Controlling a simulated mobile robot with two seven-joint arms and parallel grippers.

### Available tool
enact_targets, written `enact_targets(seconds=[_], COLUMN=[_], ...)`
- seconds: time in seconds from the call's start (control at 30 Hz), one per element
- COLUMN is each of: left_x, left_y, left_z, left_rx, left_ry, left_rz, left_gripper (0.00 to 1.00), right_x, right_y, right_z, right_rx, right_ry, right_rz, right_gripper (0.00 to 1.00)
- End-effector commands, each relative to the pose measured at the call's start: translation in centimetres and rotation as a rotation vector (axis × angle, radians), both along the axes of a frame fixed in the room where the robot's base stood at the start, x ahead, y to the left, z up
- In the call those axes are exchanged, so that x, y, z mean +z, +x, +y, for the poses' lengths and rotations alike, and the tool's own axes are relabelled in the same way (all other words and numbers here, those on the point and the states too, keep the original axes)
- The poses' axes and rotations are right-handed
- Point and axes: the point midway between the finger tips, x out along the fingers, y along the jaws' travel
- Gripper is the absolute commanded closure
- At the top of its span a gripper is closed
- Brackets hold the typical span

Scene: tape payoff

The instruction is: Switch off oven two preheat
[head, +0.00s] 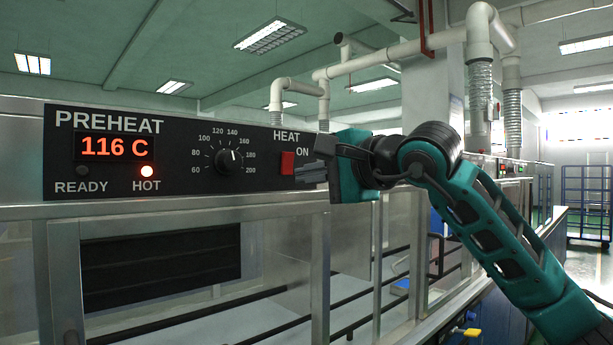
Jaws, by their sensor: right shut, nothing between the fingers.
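The black preheat panel (190,185) runs along the top of the oven front. Its display (114,147) reads 116 C. The red HEAT switch (287,163) sits at the panel's right, beside the word ON. My right gripper (300,172) is shut and empty, with its tips just right of the switch. I cannot tell whether they touch it. My left gripper is out of view.
Below the panel are the oven's metal-framed glass doors (320,270), with rails and a dark slatted panel behind them. Pipes (480,80) rise behind my right arm. A blue wire rack (587,200) stands far right.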

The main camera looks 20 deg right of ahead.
Motion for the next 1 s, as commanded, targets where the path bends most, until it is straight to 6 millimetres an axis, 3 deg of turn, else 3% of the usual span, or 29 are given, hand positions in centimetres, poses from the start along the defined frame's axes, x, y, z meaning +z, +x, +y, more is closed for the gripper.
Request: enact_targets(seconds=[0.07,0.3,0.5,1.0], left_x=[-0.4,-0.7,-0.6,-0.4], left_y=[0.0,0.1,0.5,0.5], left_z=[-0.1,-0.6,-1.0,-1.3], left_rx=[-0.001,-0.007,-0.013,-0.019], left_ry=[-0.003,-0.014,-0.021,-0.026], left_rz=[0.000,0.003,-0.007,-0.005], left_gripper=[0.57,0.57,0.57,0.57], right_x=[0.0,-0.7,-0.9,-0.9], right_y=[-0.5,-6.1,-8.9,-9.8], right_z=[-0.6,-2.8,-3.8,-4.1], right_rx=[0.000,-0.004,-0.003,-0.001], right_ry=[0.001,-0.002,0.000,0.002], right_rz=[-0.008,-0.011,-0.011,-0.011], right_gripper=[1.00,1.00,1.00,1.00])
